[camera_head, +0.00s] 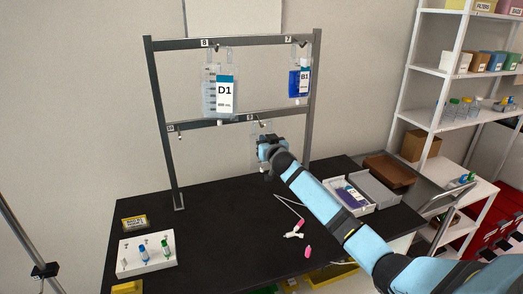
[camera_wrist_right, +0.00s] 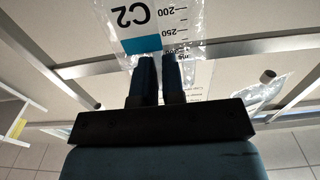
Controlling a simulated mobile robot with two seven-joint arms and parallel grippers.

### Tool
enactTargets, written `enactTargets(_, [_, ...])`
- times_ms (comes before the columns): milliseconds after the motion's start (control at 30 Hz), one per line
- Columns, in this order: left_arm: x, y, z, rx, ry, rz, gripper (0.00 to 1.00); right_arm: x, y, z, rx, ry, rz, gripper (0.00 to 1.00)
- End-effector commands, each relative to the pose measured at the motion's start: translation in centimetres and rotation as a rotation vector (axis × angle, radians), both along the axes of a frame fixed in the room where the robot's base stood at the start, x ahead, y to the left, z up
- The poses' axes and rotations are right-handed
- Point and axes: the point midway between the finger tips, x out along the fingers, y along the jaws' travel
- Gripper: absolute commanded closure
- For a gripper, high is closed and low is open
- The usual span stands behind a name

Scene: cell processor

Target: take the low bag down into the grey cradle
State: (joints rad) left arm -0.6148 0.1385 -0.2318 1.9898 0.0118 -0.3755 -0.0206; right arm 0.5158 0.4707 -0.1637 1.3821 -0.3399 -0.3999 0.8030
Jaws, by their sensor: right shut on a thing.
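The low bag is a clear bag with a C2 label, seen in the right wrist view (camera_wrist_right: 165,25). My right gripper's two fingers (camera_wrist_right: 160,68) are shut on the bag's edge. I cannot tell whether the bag still hangs on the hook. A grey open tray (camera_head: 377,205), probably the grey cradle, lies on the right of the black table. My left gripper is not in view.
Bags D1 (camera_head: 220,92) and B1 (camera_head: 299,82) hang from the upper bar of the rack (camera_head: 162,120). A white tray (camera_head: 364,211) with a blue bag and a brown tray (camera_head: 388,167) flank the grey one. Pink-ended tubing (camera_head: 294,235) lies mid-table.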

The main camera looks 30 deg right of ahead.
Motion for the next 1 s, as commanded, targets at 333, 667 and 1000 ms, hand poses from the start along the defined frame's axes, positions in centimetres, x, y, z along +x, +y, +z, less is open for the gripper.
enactTargets(333, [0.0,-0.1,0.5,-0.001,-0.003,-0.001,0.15,-0.2,0.1,0.3,0.001,0.0,0.001,1.0])
enactTargets(667, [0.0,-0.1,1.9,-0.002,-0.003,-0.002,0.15,-1.5,0.5,1.4,0.001,0.0,0.001,1.0])
enactTargets(1000, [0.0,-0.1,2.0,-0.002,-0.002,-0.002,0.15,-1.7,0.5,1.4,0.001,0.001,0.001,1.0])
